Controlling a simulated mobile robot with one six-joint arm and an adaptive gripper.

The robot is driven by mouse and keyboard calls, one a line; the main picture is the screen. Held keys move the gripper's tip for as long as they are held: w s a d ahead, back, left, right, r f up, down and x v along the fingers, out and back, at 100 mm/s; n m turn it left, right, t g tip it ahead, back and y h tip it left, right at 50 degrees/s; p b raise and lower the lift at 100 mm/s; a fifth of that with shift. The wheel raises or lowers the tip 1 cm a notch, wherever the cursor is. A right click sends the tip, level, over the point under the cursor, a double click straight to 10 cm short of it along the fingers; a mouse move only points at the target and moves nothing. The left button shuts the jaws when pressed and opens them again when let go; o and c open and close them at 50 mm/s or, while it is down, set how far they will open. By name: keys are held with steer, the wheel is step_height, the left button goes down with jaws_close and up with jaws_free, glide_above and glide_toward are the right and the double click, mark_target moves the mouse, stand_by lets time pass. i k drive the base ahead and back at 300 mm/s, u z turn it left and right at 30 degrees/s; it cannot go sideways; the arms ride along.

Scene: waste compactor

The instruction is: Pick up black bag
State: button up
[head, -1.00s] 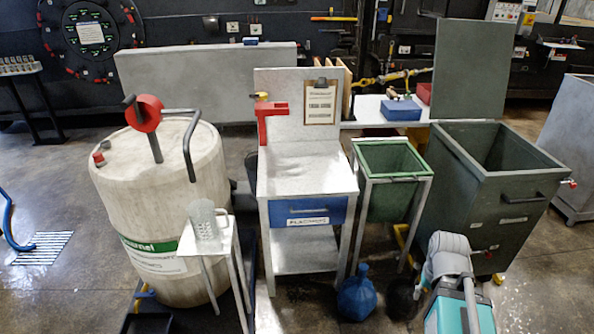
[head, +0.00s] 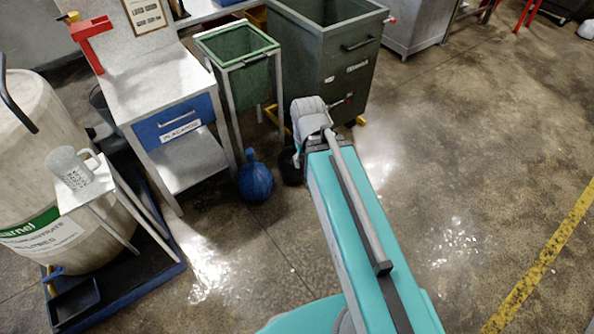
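The black bag (head: 289,170) is on the floor in front of the dark green bin, just right of the blue bag (head: 255,180). Only its left part shows; my arm's grey joint and teal link cover the rest. The blue bag is round with a tied neck and stands on the floor in front of the green basket. My gripper is hidden behind my own arm, so its fingers and its distance to the black bag cannot be seen.
The green basket stand (head: 238,50) and tall dark green bin (head: 322,58) stand behind the bags. A table with a blue drawer (head: 176,124) is left of them. A drum (head: 38,160) and small stand with a jug (head: 72,166) are farther left. Floor on the right is clear.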

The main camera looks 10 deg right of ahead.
mark_target(287, 169)
steer(key=k, duration=1.05)
steer(key=u, duration=0.35)
steer(key=i, duration=1.9)
steer(key=z, duration=0.4)
steer(key=i, duration=0.45)
steer(key=z, duration=0.45)
